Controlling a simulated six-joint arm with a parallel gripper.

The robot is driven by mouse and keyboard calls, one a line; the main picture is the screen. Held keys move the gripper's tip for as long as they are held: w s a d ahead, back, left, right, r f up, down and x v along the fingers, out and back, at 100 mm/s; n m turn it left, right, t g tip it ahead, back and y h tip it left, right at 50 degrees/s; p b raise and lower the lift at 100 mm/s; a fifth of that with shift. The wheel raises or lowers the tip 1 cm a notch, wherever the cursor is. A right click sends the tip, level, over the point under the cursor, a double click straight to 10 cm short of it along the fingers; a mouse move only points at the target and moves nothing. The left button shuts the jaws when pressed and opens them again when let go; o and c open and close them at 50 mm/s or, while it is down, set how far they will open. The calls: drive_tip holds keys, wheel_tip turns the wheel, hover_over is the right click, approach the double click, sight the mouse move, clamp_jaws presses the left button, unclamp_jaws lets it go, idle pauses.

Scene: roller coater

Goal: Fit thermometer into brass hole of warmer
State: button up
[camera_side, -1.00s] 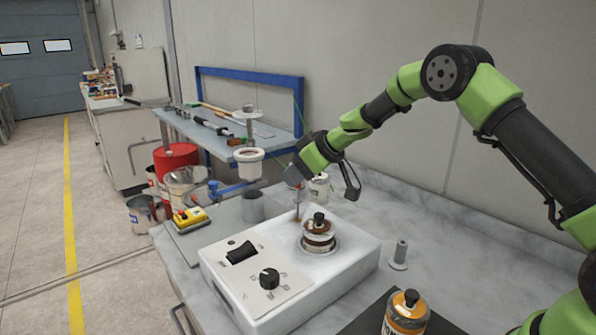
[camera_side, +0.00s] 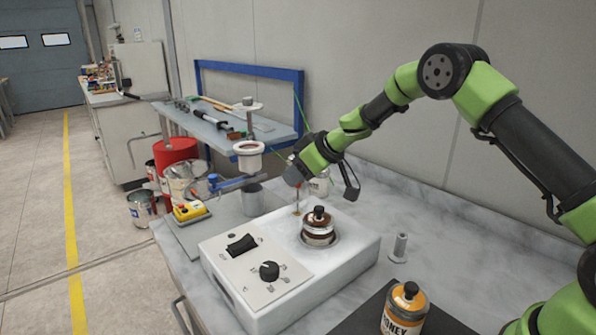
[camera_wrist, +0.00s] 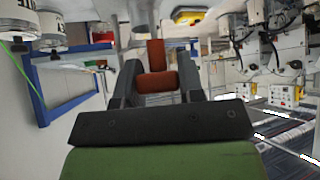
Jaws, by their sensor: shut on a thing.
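The warmer (camera_side: 340,262) is a white box on the marble bench, with a switch and dial on its panel. A small jar with brown contents and a black knob (camera_side: 319,228) sits in its round well. My gripper (camera_side: 293,177) is above the warmer's back edge, shut on the thermometer. In the wrist view, a red-brown part of the thermometer (camera_wrist: 156,80) is between the dark fingers. In the side view its thin stem (camera_side: 298,198) points down, roughly upright, at a small brass spot (camera_side: 297,213). I cannot tell whether the tip is inside the hole.
An orange bottle (camera_side: 404,310) stands on a dark mat at the front right. A grey spool-like piece (camera_side: 399,247) stands right of the warmer. A grey cup (camera_side: 252,200), a yellow box (camera_side: 190,212) and a white jar (camera_side: 320,184) are behind it. The marble right of the warmer is mostly clear.

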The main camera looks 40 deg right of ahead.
drive_tip(key=shift+f, duration=1.25)
idle(0.4)
drive_tip(key=o, duration=1)
drive_tip(key=s+d+r+m+t+h, duration=0.1)
drive_tip(key=s+d+r+m+h, duration=0.15)
drive_tip(key=s+r, duration=0.7)
drive_tip(key=s+d+r+m+t+h, duration=0.2)
drive_tip(key=s+r+m+h, duration=0.3)
drive_tip(key=r, duration=0.7)
drive_tip(key=s+a+f+g+y, duration=0.1)
drive_tip(key=s+a+y, duration=0.1)
drive_tip(key=s, duration=0.5)
drive_tip(key=s+a+f+g+y, duration=0.1)
drive_tip(key=s+a+y, duration=0.1)
drive_tip(key=s+a, duration=0.2)
drive_tip(key=s+a+f+m+g+y, duration=0.1)
drive_tip(key=s+a+g+y, duration=0.1)
drive_tip(key=s, duration=0.7)
drive_tip(key=shift+s+a, duration=0.35)
drive_tip(key=shift+a, duration=0.55)
